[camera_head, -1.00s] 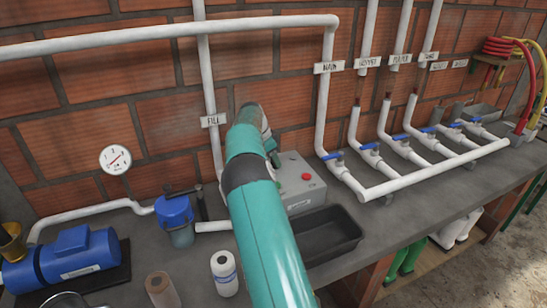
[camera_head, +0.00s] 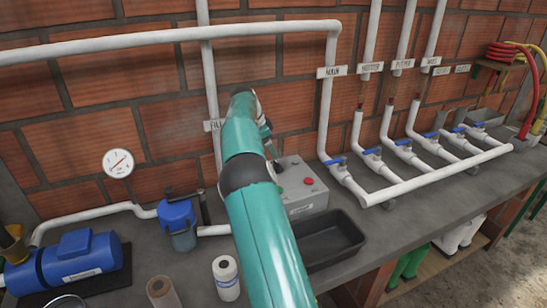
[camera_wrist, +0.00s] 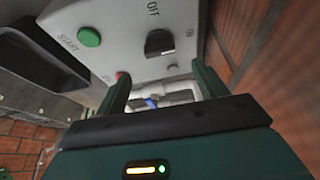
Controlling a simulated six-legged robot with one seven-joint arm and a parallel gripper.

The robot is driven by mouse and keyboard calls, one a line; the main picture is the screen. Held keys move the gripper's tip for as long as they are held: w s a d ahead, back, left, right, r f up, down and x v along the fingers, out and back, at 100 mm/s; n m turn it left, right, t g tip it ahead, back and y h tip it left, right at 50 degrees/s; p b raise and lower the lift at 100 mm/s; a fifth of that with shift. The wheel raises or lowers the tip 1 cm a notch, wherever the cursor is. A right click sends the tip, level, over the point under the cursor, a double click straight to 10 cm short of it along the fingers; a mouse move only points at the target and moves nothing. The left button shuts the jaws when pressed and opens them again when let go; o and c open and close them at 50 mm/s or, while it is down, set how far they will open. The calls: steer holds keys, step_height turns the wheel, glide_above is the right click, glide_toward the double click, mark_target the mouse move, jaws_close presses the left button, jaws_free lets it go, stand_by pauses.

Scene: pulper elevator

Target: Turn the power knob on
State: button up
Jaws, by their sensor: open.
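The grey control box (camera_head: 310,200) stands on the counter against the brick wall, and its face fills the top of the wrist view (camera_wrist: 125,60). The black power knob (camera_wrist: 160,42) sits on that face between the OFF and ON labels; which label it points to is hard to tell. A green START button (camera_wrist: 89,37) is beside it. A red button (camera_head: 308,181) is partly hidden by a finger in the wrist view. My gripper (camera_wrist: 161,82) is open and empty, its fingers apart near the box face, with the knob beyond the gap between them. In the head view my arm hides the knob.
White pipes with blue-handled valves (camera_head: 372,152) run right of the box. A black tray (camera_head: 328,238) lies in front of it. A blue filter (camera_head: 177,215), a pressure gauge (camera_head: 118,163) and a blue pump (camera_head: 75,262) are to the left. The vertical FILL pipe (camera_head: 209,90) rises behind my arm.

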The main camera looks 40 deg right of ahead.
steer(key=v, duration=0.6)
stand_by(0.3)
steer(key=s+a+r+n+t+y, duration=0.2)
steer(key=s+a+r+n, duration=0.4)
steer(key=a, duration=0.4)
steer(key=s+a+r+n+t+y, duration=0.15)
steer(key=s+a+r+n, duration=0.25)
steer(key=s+a+r, duration=0.45)
steer(key=s+a+f+n+t, duration=0.1)
steer(key=s+a+f+n, duration=0.4)
steer(key=s+a, duration=0.4)
steer(key=s+a+f+n+t, duration=0.2)
steer(key=s+a+f+n, duration=0.4)
steer(key=s+a, duration=0.4)
steer(key=s, duration=0.3)
steer(key=shift+a+y, duration=0.2)
steer(key=shift+y, duration=0.15)
